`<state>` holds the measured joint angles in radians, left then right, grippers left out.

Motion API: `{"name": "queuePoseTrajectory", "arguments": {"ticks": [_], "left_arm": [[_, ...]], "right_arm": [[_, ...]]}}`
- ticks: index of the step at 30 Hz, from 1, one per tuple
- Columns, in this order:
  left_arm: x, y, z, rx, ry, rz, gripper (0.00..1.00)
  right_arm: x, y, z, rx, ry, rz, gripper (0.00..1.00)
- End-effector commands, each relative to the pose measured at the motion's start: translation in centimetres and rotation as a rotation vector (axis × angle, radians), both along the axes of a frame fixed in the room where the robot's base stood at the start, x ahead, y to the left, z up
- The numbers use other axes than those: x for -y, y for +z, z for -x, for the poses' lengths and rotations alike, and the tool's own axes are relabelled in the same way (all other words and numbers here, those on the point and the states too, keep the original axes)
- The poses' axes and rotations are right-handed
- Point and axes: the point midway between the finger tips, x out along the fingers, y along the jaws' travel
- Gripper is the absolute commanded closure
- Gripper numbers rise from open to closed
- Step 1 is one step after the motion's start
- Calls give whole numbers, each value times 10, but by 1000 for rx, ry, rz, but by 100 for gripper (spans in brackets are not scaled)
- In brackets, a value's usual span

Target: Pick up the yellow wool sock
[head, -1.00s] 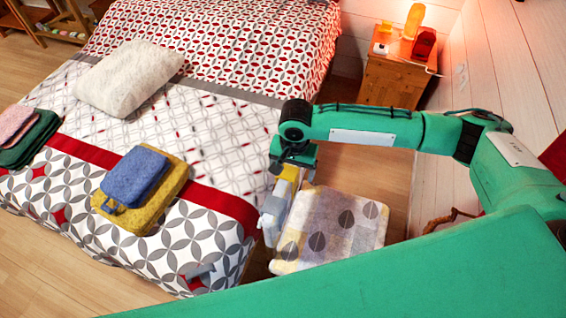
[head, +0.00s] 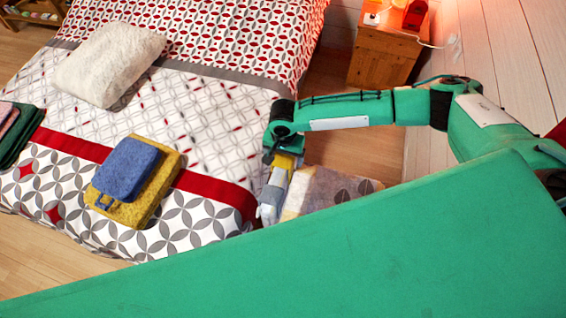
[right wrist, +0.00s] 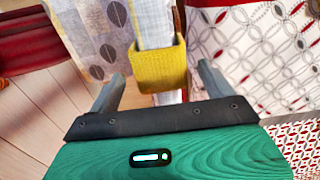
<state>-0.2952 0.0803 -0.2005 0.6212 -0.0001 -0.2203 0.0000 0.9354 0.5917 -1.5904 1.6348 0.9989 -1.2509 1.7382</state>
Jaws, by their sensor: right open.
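The yellow wool sock (right wrist: 160,66) is a ribbed yellow band in the right wrist view, wrapped over a pale grey-white bar. A little of its yellow (head: 286,161) also shows under my wrist in the head view. My right gripper (right wrist: 161,88) is open, with one finger on each side of the sock and a gap to both. In the head view the right gripper (head: 278,166) points down beside the bed, its fingers mostly hidden. My left gripper is not in view.
A pale cloth with grey leaf shapes (head: 335,184) lies beside the bar. The patterned bed (head: 190,220) is to the left, holding blue (head: 125,170) and yellow (head: 170,185) folded cloths and a white pillow (head: 108,65). A wooden nightstand (head: 383,52) stands behind.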

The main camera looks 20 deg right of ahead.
Motion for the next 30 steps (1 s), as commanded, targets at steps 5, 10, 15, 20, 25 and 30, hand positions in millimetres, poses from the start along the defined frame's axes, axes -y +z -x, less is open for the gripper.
{"name": "queuePoseTrajectory", "arguments": {"ticks": [5, 10, 15, 20, 25, 30], "left_arm": [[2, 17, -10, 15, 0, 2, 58], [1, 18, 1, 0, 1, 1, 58], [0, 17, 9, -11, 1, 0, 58], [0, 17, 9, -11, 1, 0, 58], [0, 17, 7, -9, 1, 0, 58], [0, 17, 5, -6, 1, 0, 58]], "right_arm": [[-3, -23, 3, -2, 1, 2, 16], [-3, -39, 3, -1, 0, 1, 16], [-3, -42, 3, 0, 1, 0, 16], [-3, -41, 3, 0, 1, 0, 32], [-3, -41, 3, 0, 0, 0, 65], [-3, -41, 3, 0, 0, 0, 65]]}}
